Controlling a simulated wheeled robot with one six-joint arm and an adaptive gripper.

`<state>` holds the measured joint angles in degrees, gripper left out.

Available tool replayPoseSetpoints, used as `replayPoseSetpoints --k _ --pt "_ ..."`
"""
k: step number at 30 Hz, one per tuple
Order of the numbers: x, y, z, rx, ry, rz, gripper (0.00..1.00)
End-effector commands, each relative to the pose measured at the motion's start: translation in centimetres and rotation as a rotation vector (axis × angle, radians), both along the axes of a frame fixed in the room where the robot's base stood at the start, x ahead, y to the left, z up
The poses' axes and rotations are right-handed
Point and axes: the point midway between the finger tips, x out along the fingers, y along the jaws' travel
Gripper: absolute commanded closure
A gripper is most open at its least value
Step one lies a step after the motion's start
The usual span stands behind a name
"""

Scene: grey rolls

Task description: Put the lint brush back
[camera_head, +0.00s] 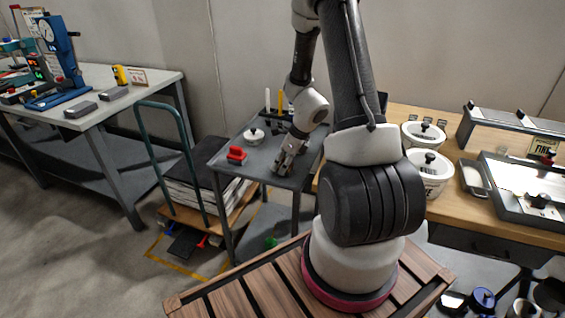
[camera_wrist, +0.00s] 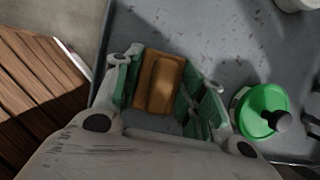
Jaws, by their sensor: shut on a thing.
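My gripper (camera_head: 284,164) is low over the top of the small grey cart (camera_head: 224,166) in the head view. In the wrist view, my gripper (camera_wrist: 168,80) has its green-padded fingers closed on both sides of a brown, wood-coloured block (camera_wrist: 160,82), which looks like the lint brush. The block's underside is hidden, so I cannot tell whether it touches the grey cart top. In the head view, the brush is mostly hidden by the fingers.
A red object (camera_head: 236,155) and a white lidded pot (camera_head: 253,136) stand left of my gripper on the cart. Upright white and yellow items (camera_head: 280,100) stand at its back. A green round-topped item (camera_wrist: 262,110) is close by the right finger. A wooden bench (camera_head: 400,116) adjoins on the right.

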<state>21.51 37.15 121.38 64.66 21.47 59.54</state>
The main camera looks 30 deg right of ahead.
Motion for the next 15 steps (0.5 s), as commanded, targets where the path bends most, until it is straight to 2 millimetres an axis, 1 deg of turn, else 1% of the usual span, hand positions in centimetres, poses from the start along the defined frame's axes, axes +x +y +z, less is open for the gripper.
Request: replayPoseSetpoints --k 1,3,4,12,15 --pt "0.0 -0.01 -0.06 0.0 0.0 0.0 0.54" --pt "-0.01 0.0 -0.04 0.0 0.0 0.0 0.41" --pt "-0.01 0.0 -0.04 0.0 0.0 0.0 0.38" --pt "-0.01 0.0 -0.01 0.0 0.0 0.0 0.38" --pt "-0.01 -0.02 0.4 0.0 -0.002 0.001 0.38"
